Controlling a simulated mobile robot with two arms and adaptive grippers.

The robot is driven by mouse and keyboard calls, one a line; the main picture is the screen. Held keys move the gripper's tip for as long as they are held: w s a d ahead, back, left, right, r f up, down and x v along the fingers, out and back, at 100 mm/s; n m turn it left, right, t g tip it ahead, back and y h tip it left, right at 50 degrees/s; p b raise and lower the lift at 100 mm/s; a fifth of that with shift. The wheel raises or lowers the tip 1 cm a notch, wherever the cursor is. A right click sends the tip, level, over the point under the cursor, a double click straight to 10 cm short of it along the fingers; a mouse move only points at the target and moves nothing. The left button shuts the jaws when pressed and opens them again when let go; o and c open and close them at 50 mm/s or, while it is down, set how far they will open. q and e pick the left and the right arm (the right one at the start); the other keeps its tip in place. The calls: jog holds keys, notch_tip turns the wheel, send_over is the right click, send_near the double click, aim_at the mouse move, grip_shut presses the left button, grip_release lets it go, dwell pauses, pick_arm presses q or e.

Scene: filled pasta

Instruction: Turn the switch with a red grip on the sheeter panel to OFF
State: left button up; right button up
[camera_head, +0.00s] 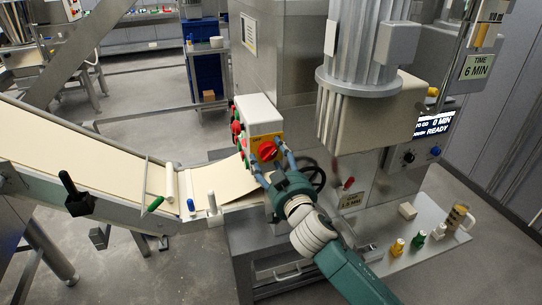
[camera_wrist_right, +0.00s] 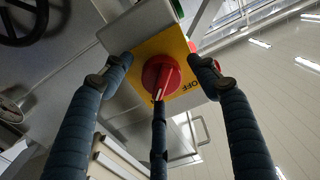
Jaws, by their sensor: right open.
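The red grip (camera_head: 267,150) of the switch sits on a yellow plate on the front of the white sheeter panel (camera_head: 257,112). In the right wrist view, the red grip (camera_wrist_right: 160,77) is a round knob with a white line running down and slightly left. The word OFF (camera_wrist_right: 187,85) is on the yellow plate, right of and below the knob. My right gripper (camera_head: 271,160) is open in front of the switch. In the wrist view its fingers (camera_wrist_right: 163,75) stand on both sides of the knob and below it; contact is not clear. My left gripper is out of view.
Several red and green buttons (camera_head: 237,133) line the panel's left side. A black handwheel (camera_head: 315,177) and a red-tipped lever (camera_head: 348,183) are to the right. A dough conveyor (camera_head: 100,160) runs in from the left.

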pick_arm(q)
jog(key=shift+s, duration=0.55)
pick_arm(e)
jog(key=shift+f, duration=0.1)
jog(key=c, duration=1.2)
jog(key=n+p, duration=0.1)
jog(key=n, duration=0.3)
jog(key=shift+f, duration=0.1)
jog(key=n+p, duration=0.1)
jog(key=n, duration=0.4)
jog(key=shift+d+f+p, duration=0.1)
jog(key=shift+p, duration=0.2)
jog(key=n+p, duration=0.1)
jog(key=n, duration=0.4)
jog(key=shift+n+p, duration=0.3)
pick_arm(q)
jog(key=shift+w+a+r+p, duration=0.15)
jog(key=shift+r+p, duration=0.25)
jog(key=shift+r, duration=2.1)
pick_arm(e)
jog(key=shift+o, duration=0.2)
jog(key=shift+d+n, duration=0.1)
jog(key=shift+n, duration=1.5)
jog(key=shift+w+r, duration=0.1)
jog(key=shift+r, duration=0.1)
